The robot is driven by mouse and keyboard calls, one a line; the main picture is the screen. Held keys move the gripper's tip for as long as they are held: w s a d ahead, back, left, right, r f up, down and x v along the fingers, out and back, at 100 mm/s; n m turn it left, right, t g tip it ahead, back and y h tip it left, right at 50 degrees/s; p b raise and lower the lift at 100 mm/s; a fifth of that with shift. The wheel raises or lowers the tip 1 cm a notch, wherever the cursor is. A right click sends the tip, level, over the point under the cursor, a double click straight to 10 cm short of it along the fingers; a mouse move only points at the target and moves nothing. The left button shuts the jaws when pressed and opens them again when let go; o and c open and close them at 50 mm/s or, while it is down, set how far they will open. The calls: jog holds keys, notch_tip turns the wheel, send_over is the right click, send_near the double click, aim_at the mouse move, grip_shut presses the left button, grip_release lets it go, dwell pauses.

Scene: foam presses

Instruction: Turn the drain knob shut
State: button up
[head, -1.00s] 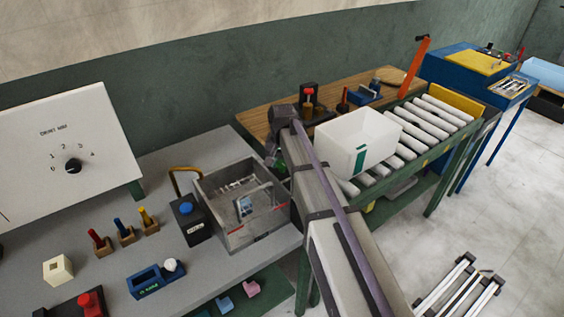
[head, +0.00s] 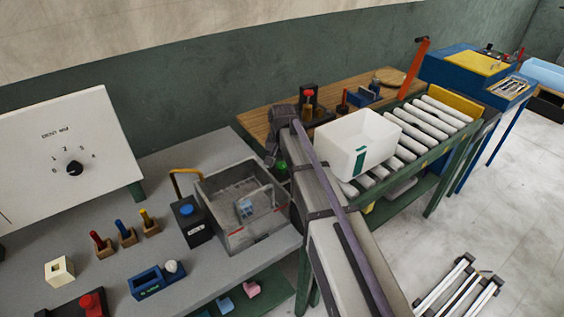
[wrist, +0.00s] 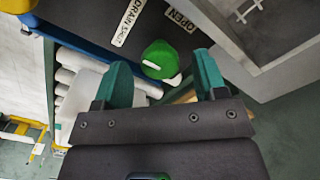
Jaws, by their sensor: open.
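Contact is not visible. A "DRAIN SHUT" label (wrist: 129,22) is to the knob's upper left and an "OPEN" label (wrist: 182,17) to its upper right. In the head view, a small green part of the knob (head: 283,167) shows beside my arm; the rest is hidden.
A grey bin (head: 238,240) stands left of my arm on the bench, with a black block with a blue button (head: 190,225) next to it. A white bin (head: 345,150) sits on the roller conveyor (head: 430,120) to the right. The wooden table (head: 255,122) is behind.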

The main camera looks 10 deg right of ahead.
aim_at(282, 165)
notch_tip(282, 165, up, 10)
jog(key=p, duration=0.8)
jog(key=shift+p, duration=0.4)
jog(key=s+f+n+b, duration=0.2)
jog(key=s+f+b, duration=0.1)
jog(key=s, duration=0.8)
jog(key=s+f+n+b, duration=0.2)
jog(key=s+f+b, duration=0.2)
jog(key=s, duration=0.8)
jog(key=shift+f+n, duration=0.15)
jog(key=shift+n, duration=0.15)
